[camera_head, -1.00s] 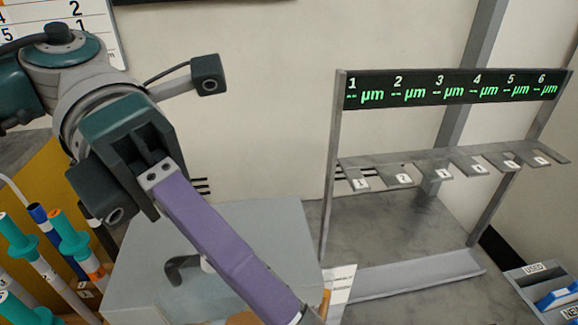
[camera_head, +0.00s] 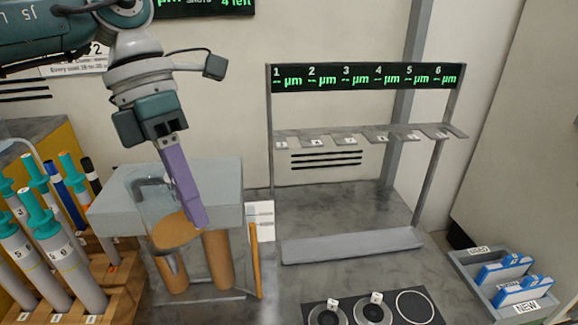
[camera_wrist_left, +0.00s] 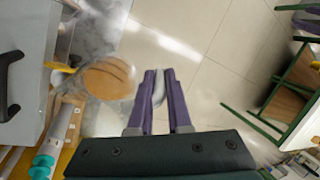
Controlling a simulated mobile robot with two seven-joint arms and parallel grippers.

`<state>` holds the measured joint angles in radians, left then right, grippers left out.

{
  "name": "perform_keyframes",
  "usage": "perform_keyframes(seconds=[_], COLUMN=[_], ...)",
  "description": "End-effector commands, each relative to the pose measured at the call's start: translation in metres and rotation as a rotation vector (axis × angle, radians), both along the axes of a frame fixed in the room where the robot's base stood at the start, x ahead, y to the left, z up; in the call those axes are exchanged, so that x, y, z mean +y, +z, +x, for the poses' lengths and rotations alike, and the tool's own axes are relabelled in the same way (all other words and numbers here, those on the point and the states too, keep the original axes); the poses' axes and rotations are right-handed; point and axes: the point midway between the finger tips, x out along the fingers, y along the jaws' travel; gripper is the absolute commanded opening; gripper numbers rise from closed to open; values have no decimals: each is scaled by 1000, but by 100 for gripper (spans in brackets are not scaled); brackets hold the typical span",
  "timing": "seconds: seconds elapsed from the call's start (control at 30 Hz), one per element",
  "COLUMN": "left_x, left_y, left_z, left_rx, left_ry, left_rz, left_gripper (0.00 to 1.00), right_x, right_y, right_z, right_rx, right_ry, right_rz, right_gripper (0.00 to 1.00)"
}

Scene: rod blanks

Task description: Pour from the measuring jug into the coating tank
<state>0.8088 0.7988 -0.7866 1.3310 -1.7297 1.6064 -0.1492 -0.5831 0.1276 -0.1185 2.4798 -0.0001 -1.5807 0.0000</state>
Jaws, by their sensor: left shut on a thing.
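A clear measuring jug, marked by its amber liquid (camera_head: 172,231), stands out in front of the grey box. Its liquid also shows as a disc in the left wrist view (camera_wrist_left: 108,78). My left gripper (camera_head: 196,222), with long purple fingers, reaches down beside it; in the wrist view the fingers (camera_wrist_left: 159,75) are shut on the clear jug handle (camera_wrist_left: 159,92). A second amber column (camera_head: 218,260) shows just right of the jug, seemingly in a clear tank; glass edges overlap, so where jug and tank meet is unclear. I see no pouring stream. My right gripper is out of view.
The grey box (camera_head: 222,187) with a dark hooked handle stands behind. Several capped rods (camera_head: 65,255) stand in a wooden rack at left. A numbered gauge stand (camera_head: 410,241), round pads (camera_head: 372,310) and a bin of blue items (camera_head: 465,268) are at right.

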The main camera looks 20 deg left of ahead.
Motion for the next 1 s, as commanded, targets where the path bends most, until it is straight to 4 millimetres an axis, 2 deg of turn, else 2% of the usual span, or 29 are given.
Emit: perform_keyframes(seconds=[0.03,0.2,0.43,0.7,1.0], left_x=[-3,-9,-18,-22,-23], left_y=[6,10,12,11,10], left_z=[-1,-3,-5,-7,-7], left_rx=[-6,-35,-81,-110,-111], left_ry=[-4,-7,-7,-3,-2], left_rz=[17,112,252,352,357], left_gripper=[0,0,0,0,0], right_x=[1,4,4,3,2], right_y=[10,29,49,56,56], right_z=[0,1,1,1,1], right_rx=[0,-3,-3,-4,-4], right_ry=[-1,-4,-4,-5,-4], right_rz=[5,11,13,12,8], right_gripper=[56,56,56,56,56])
